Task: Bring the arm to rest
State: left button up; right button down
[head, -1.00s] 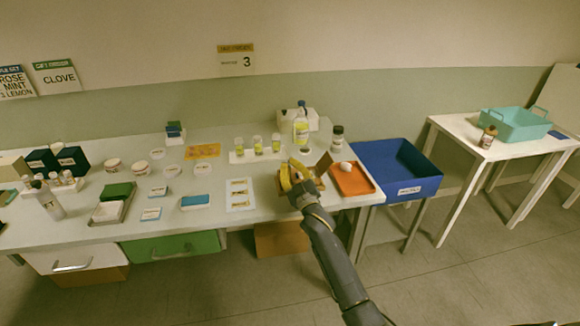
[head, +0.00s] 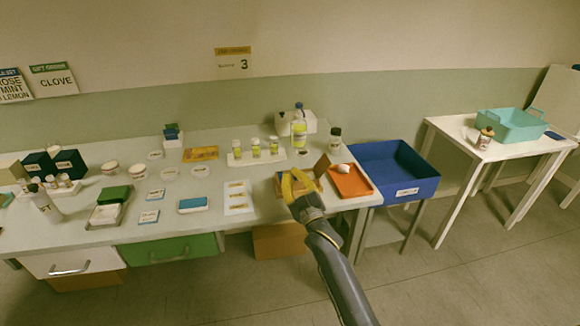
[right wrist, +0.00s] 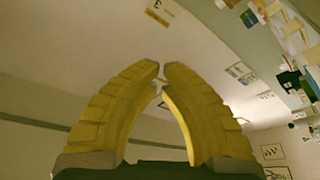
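My right gripper (head: 294,174) has yellow fingers and is over the front right part of the long white table (head: 110,235), in front of a small brown open box (head: 321,166). In the right wrist view my right gripper (right wrist: 161,72) shows both fingers bowed outward, with their tips almost meeting. Nothing is visible between them. My left gripper is not in view.
An orange tray (head: 362,190) holding a white item lies right of the gripper, with a blue bin (head: 415,190) beyond it. Bottles (head: 299,134) and small jars stand behind. A side table (head: 450,134) carries a teal basket (head: 515,131). The floor in front is free.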

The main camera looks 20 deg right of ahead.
jog(key=s+d+f+g+h, duration=0.2)
jog(key=s+f+g, duration=0.2)
jog(key=s+f, duration=0.55)
jog(key=s+d+f+g+h, duration=0.15)
jog(key=s+f+g, duration=0.25)
jog(key=s+f, duration=0.55)
jog(key=s+d+f+g+h, duration=0.1)
jog(key=s+d+g, duration=0.2)
jog(key=s, duration=0.8)
jog(key=s+d+f+g+h, duration=0.1)
jog(key=s+d+g+h, duration=0.15)
jog(key=s, duration=0.95)
jog(key=s+a+f+g+y, duration=0.2)
jog(key=a+f, duration=0.1)
jog(key=f, duration=1.3)
jog(key=s+a+f+g+y, duration=0.1)
jog(key=a+f+g+y, duration=0.15)
jog(key=f, duration=1.45)
jog(key=s+f+m+g, duration=0.2)
jog(key=s+f+m, duration=0.1)
jog(key=s+f, duration=1.5)
jog(key=s, duration=0.3)
jog(key=shift+s+f+y, duration=0.25)
jog(key=shift+f+y, duration=0.1)
